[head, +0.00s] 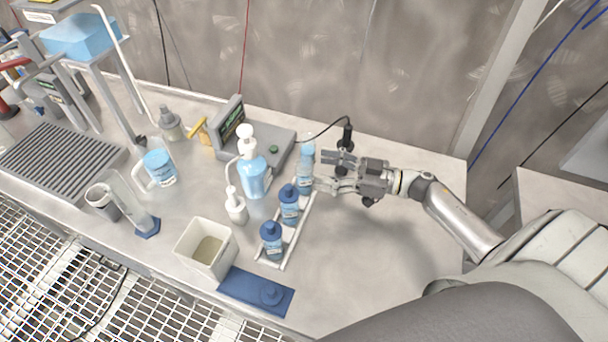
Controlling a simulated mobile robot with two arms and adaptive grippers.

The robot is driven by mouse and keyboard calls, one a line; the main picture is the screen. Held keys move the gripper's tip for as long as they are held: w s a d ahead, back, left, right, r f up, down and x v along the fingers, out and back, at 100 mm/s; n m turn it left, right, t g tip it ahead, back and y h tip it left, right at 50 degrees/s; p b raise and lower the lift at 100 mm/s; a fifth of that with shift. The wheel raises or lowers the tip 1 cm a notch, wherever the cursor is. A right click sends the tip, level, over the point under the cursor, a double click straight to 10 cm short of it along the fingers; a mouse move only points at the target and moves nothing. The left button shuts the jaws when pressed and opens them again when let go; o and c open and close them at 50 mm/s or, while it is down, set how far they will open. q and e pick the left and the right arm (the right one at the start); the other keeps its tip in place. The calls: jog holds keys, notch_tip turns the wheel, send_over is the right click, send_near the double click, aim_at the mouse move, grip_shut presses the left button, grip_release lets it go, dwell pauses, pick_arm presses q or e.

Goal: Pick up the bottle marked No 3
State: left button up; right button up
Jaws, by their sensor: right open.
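Three blue bottles stand in a row in a white rack (305,218): a near one (272,246), a middle one (289,210) and a far one (305,178). The near and middle bottles have dark blue caps; the far one looks lighter, with no dark cap visible. Their labels are too small to read, so I cannot tell which is No 3. My right gripper (322,170) is open, its fingers pointing left at the far bottle, just right of it. I cannot tell whether they touch it. My left gripper is out of view.
Left of the rack are a pump bottle (255,178), a small white bottle (235,207) and an open white box (206,248). A blue mat (245,287) lies in front. A grey instrument (268,145) stands behind. The bench right of the rack is clear.

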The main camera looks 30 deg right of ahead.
aim_at(304, 165)
jog(key=p+x, duration=0.1)
jog(key=x, duration=0.4)
jog(key=shift+w+d+p, duration=0.1)
jog(key=shift+p, duration=0.2)
jog(key=shift+w+a+f, duration=0.1)
jog(key=shift+w+a, duration=0.15)
jog(key=shift+a, duration=0.1)
jog(key=shift+d, duration=0.1)
jog(key=shift+c, duration=0.2)
jog(key=c, duration=0.5)
grip_shut()
